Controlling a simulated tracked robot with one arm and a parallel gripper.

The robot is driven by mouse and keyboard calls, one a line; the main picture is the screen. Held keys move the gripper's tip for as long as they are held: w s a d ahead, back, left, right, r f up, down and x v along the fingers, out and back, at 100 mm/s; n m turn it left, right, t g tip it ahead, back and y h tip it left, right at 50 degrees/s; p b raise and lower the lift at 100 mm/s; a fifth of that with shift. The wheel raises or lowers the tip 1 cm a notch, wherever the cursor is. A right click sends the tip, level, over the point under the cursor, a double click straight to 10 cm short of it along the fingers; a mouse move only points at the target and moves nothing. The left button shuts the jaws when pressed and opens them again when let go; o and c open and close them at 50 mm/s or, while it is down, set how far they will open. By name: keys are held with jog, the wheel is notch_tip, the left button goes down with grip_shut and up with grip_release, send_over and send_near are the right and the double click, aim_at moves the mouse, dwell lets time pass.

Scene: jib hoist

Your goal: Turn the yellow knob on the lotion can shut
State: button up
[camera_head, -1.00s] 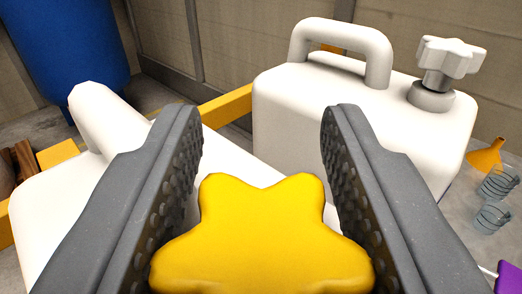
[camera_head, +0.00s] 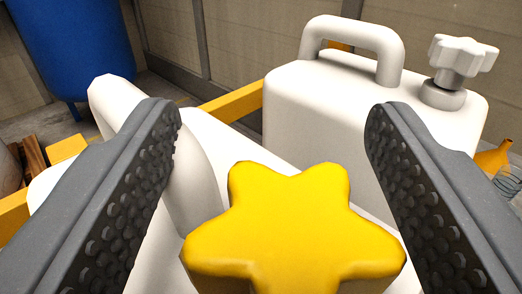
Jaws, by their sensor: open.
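The yellow knob (camera_head: 292,222) is star-shaped and sits at the bottom centre, close to the camera. My gripper (camera_head: 272,130) is open, with one dark, studded finger on each side of the knob. A gap shows between the left finger and the knob; the right finger is also apart from it at the tips. The white lotion can (camera_head: 215,137) lies under the knob, with a thick handle at its left, partly covered by my left finger. The knob's stem is hidden beneath it.
A second white can (camera_head: 330,105) with a handle and a grey star knob (camera_head: 462,58) stands behind at the right. A yellow rail (camera_head: 232,105) runs behind the lotion can. A blue barrel (camera_head: 78,45) stands at the back left. An orange funnel (camera_head: 492,158) shows at the right edge.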

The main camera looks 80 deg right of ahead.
jog(key=s+a+b, duration=0.2)
jog(key=a+b, duration=0.1)
jog(key=a, duration=1)
jog(key=shift+a+b, duration=0.3)
jog(key=shift+b, duration=0.05)
